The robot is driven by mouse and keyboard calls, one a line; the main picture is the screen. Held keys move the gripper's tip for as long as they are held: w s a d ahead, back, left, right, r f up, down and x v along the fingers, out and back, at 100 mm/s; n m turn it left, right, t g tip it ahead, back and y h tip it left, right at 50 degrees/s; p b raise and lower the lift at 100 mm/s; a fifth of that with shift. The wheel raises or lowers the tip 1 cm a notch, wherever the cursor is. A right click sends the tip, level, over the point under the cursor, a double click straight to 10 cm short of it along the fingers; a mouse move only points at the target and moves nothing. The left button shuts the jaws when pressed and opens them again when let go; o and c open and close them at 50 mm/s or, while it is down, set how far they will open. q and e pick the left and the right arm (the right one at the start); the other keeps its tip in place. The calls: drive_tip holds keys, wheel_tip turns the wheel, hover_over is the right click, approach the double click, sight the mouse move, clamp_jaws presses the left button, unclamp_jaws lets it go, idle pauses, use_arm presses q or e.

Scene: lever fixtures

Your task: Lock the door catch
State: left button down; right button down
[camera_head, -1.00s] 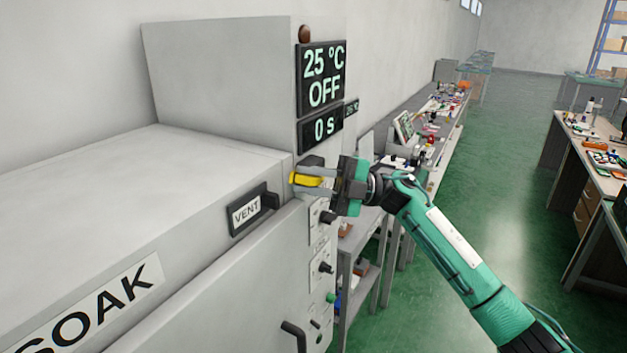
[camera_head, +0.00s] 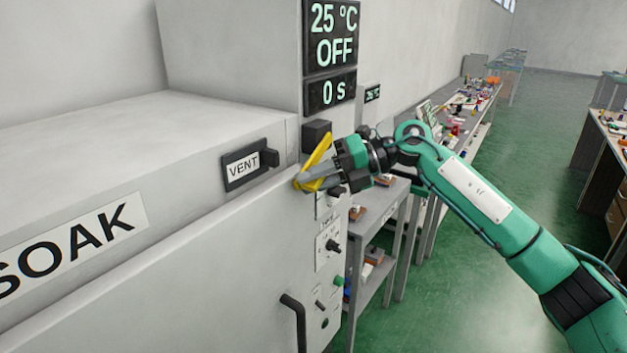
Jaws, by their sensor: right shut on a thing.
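The door catch is a yellow lever (camera_head: 318,158) on a dark block (camera_head: 317,134) at the upper right edge of the grey oven front (camera_head: 200,250). The lever slants, its lower end toward the lower left. My right gripper (camera_head: 308,180) is shut on the yellow lever, its fingers around the lever's lower part and hiding some of it. My left gripper is not in view.
A VENT slider with a dark knob (camera_head: 268,158) sits left of the catch. A dark door handle (camera_head: 295,318) and a panel with knobs (camera_head: 332,245) are below. A display (camera_head: 331,50) stands above. Green floor (camera_head: 430,290) is open at the right.

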drive_tip(key=shift+w+d+f+n+t+h+b, duration=0.15)
drive_tip(key=shift+f+n+h+b, duration=0.1)
drive_tip(key=shift+f, duration=0.15)
drive_tip(key=shift+w+d+f+n+t+h+b, duration=0.1)
drive_tip(key=shift+w+f+n+t+h+b, duration=0.05)
drive_tip(key=shift+f+h+b, duration=0.15)
drive_tip(key=shift+w+d+f+h, duration=0.1)
drive_tip(key=shift+w+f+h, duration=0.05)
drive_tip(key=shift+f+h, duration=0.1)
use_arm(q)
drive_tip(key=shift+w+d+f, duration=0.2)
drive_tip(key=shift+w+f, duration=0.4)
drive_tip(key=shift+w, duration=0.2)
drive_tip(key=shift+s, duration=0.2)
use_arm(e)
drive_tip(key=c, duration=1.4)
unclamp_jaws()
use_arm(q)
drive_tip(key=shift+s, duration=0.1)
use_arm(e)
drive_tip(key=shift+o, duration=0.2)
